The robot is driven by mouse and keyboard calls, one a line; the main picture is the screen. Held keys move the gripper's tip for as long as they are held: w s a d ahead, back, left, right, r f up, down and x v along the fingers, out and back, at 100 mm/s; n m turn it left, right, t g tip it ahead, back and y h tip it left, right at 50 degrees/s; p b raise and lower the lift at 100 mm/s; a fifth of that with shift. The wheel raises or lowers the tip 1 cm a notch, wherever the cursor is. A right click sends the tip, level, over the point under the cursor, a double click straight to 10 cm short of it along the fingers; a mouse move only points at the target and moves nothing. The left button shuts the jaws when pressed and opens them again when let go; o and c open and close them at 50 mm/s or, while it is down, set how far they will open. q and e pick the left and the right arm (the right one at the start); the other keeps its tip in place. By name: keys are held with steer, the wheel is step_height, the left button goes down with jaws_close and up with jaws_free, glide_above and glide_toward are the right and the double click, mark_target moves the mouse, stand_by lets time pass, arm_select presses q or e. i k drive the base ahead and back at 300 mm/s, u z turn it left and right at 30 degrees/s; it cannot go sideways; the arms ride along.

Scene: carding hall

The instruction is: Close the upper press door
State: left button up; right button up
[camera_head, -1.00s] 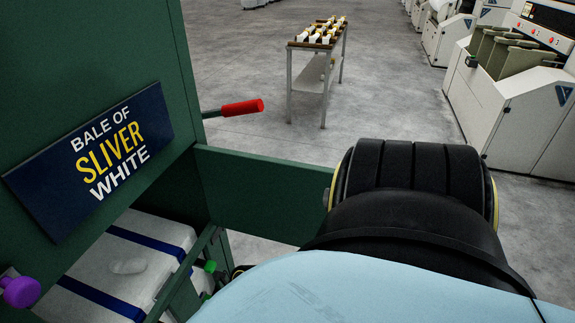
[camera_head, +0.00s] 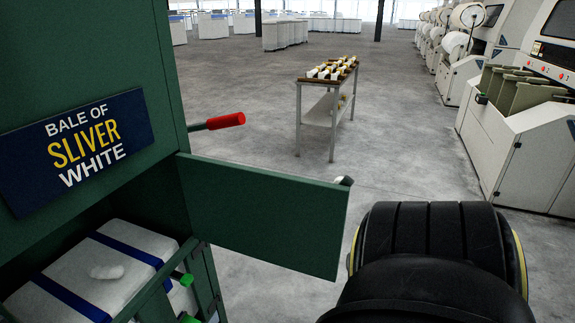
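The green press (camera_head: 172,80) fills the left side and bears a blue sign (camera_head: 76,148) reading "BALE OF SLIVER WHITE". A green door panel (camera_head: 262,212) stands open, swung out to the right from the press's corner. I cannot tell for certain whether it is the upper door. Below the sign, the opening shows a white bale with blue straps (camera_head: 110,268). A black part of my arm fills the lower right, beside the panel's free edge. A small grey and dark piece (camera_head: 345,181) shows at that edge; I cannot tell what it is. Neither gripper is clearly seen.
A red-handled lever (camera_head: 217,122) sticks out from the press above the panel. Green-tipped parts (camera_head: 183,278) are at the opening's lower right. A grey table (camera_head: 323,115) with small items stands behind; white machines (camera_head: 520,145) line the right. Floor between is clear.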

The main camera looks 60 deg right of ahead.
mark_target(297, 224)
steer(key=u, duration=0.05)
steer(key=k, duration=0.1)
steer(key=u, duration=2.3)
steer(key=k, duration=2.75)
steer(key=z, duration=1.7)
steer(key=i, duration=0.5)
